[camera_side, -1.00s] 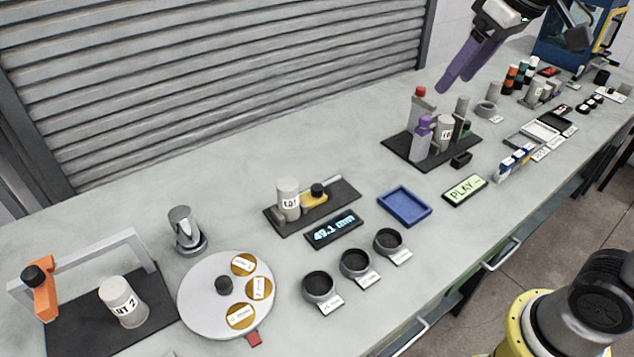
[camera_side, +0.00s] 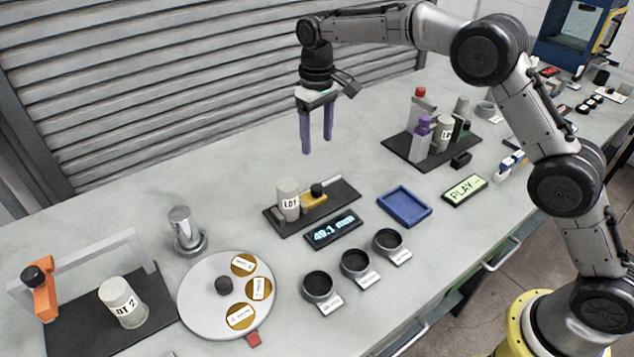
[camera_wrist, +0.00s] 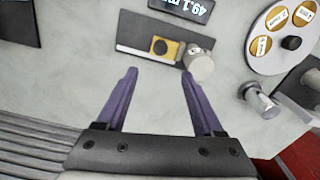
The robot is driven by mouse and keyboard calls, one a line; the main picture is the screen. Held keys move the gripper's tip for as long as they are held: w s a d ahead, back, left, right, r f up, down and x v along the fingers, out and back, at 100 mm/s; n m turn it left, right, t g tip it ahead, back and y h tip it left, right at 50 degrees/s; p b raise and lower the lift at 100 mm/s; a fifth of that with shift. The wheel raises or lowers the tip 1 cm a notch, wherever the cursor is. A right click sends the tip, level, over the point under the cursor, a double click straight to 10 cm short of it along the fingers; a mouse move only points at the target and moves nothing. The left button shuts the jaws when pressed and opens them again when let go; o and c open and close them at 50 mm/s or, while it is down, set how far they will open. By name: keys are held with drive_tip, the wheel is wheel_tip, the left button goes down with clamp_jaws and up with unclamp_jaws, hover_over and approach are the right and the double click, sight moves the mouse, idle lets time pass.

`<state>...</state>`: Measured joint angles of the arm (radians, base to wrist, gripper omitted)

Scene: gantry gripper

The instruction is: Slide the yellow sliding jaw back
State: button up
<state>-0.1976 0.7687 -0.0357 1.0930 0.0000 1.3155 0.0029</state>
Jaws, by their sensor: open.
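The yellow sliding jaw (camera_side: 308,200) sits on a dark rail plate (camera_side: 345,193) and carries a black knob (camera_side: 317,189). A grey cylinder labelled LOT (camera_side: 288,203) stands at the jaw's left. In the wrist view, the yellow jaw (camera_wrist: 165,50) lies ahead of my fingertips with the cylinder (camera_wrist: 200,66) to its right. My gripper (camera_side: 317,148) has two purple fingers, open and empty, and hangs in the air above the table behind the plate. It also shows in the wrist view (camera_wrist: 159,73). Whether the jaw touches the cylinder is hard to tell.
A display reading 49.1 mm (camera_side: 333,229) lies in front of the plate. A blue tray (camera_side: 405,206) is to its right, with a bottle stand (camera_side: 400,148) behind. A round turntable (camera_side: 200,307) and black cups (camera_side: 355,262) are nearer. The table behind the plate is clear.

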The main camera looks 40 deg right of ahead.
sight(317, 186)
wheel_tip(317, 186, down, 14)
drive_tip(key=shift+r, duration=0.2)
drive_tip(key=shift+c, duration=0.2)
clamp_jaws()
idle(0.4)
drive_tip(key=shift+r, duration=0.1)
idle(1.0)
